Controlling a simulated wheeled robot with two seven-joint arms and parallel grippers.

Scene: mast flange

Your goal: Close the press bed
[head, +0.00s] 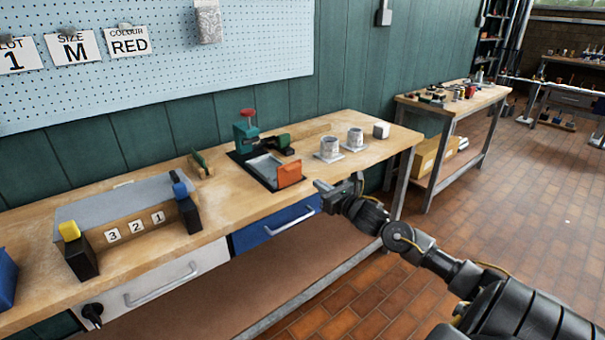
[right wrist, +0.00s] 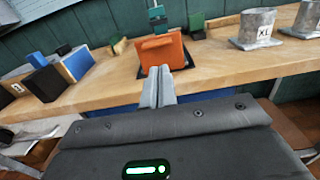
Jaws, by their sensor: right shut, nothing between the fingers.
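The press (head: 246,138) stands on the bench, teal with a red knob on top. Its grey bed (head: 263,165) reaches forward from the teal body over a black base, with an upright orange block (head: 289,174) at its front end. The orange block also shows in the right wrist view (right wrist: 163,50). My right gripper (head: 319,187) is shut and empty, at the bench's front edge beside the orange block. In the right wrist view its fingertips (right wrist: 159,75) point at the block's lower front; I cannot tell whether they touch. My left gripper is out of view.
A blue drawer (head: 275,226) is below.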

